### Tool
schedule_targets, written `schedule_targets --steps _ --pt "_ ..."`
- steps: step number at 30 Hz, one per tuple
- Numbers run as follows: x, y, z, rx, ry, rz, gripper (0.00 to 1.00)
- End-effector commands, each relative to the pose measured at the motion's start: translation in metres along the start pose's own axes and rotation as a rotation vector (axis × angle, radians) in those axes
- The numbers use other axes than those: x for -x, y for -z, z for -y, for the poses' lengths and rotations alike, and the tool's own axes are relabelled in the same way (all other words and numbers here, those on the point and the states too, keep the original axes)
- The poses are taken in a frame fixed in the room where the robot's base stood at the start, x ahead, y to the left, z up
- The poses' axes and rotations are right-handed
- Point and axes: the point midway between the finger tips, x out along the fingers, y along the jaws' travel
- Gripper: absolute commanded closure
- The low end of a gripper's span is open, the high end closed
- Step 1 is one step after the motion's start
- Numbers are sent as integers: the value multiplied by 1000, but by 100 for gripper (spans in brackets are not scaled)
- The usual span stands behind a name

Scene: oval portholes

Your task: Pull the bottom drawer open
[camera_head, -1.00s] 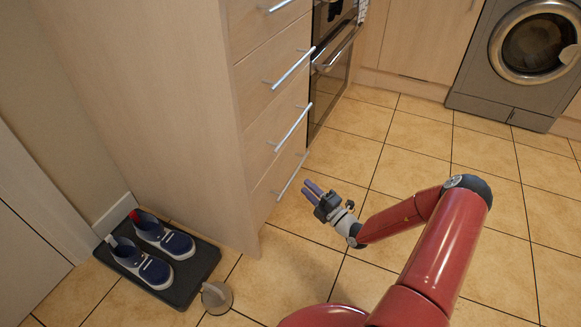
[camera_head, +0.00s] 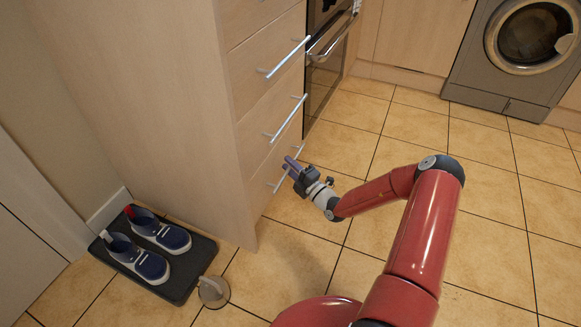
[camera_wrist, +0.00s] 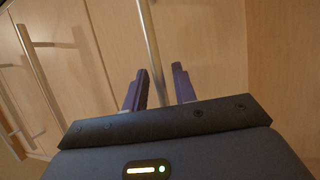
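The bottom drawer (camera_head: 263,192) is the lowest light-wood front of the tall cabinet and looks closed. Its silver bar handle (camera_head: 277,183) is partly hidden by my gripper (camera_head: 288,166). In the wrist view the handle (camera_wrist: 151,42) runs between the two dark fingers of my gripper (camera_wrist: 160,88). The fingers are spread, with a gap visible on each side of the bar. I cannot tell whether either finger touches it.
More drawers with bar handles (camera_head: 286,120) are above. An oven (camera_head: 325,65) and a washing machine (camera_head: 515,60) stand behind. A shoe tray (camera_head: 190,278) and a doorstop (camera_head: 213,291) are at lower left. Tiled floor to the right is clear.

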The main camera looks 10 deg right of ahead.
Motion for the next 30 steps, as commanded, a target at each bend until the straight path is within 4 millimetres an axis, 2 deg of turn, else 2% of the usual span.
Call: schedule_targets --steps 1,6,15,20,26,30 --pt "0 0 0 0 0 0 80" --pt "0 0 0 0 0 0 100" --pt "1 0 0 0 0 -1 100" --pt "7 -3 -2 0 0 0 100" --pt "34 -14 -9 -1 1 3 100" --pt "64 -27 -16 -1 2 4 100"
